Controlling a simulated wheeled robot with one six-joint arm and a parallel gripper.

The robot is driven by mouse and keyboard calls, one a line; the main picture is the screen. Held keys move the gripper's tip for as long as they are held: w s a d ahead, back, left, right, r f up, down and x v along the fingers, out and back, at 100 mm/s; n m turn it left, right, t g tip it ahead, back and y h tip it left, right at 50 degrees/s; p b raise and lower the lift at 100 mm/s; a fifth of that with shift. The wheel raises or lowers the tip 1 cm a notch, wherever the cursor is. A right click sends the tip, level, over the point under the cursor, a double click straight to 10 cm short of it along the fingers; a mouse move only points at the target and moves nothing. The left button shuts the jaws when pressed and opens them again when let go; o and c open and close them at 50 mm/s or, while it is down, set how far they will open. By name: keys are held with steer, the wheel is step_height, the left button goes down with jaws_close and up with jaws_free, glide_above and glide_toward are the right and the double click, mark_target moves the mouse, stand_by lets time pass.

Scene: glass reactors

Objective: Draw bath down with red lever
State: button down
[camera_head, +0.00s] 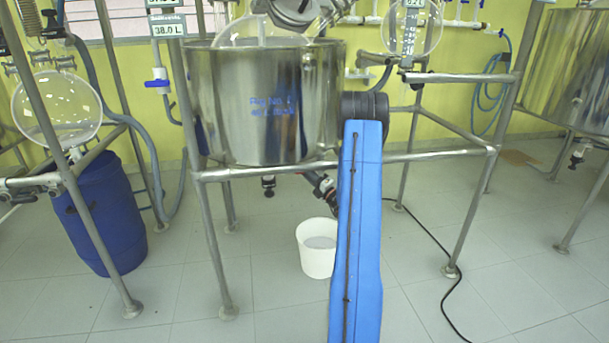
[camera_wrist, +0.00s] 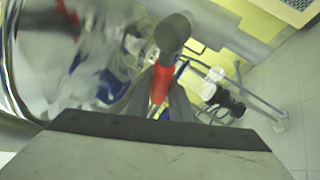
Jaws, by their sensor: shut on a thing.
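The bath is a shiny steel tub (camera_head: 258,115) with blue writing, held in a pipe frame. Below it a dark drain fitting with a little red (camera_head: 322,188) slants down toward a white bucket (camera_head: 318,262) on the floor. In the wrist view the red lever (camera_wrist: 161,82) stands between the two dark grey fingers of my gripper (camera_wrist: 161,98), which is shut on it. A grey rounded knob or pipe end (camera_wrist: 172,33) shows just beyond the lever. In the head view my gripper is hidden; my blue arm covers the space right of the bucket.
A blue drum (camera_head: 100,215) stands under a round glass vessel (camera_head: 57,108) at left. Frame legs (camera_head: 215,250) rise around the bath. A black cable (camera_head: 447,290) lies on the tiles at right. Another steel tub (camera_head: 570,75) stands far right. The front floor is mostly clear.

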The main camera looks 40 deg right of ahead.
steer(key=shift+r+m+t+h, duration=0.3)
steer(key=shift+r+m+h, duration=0.1)
steer(key=shift+m, duration=0.2)
steer(key=c, duration=1.6)
jaws_free()
steer(key=shift+s, duration=0.1)
steer(key=v, duration=1.7)
steer(key=shift+s+f, duration=0.1)
steer(key=shift+f, duration=0.05)
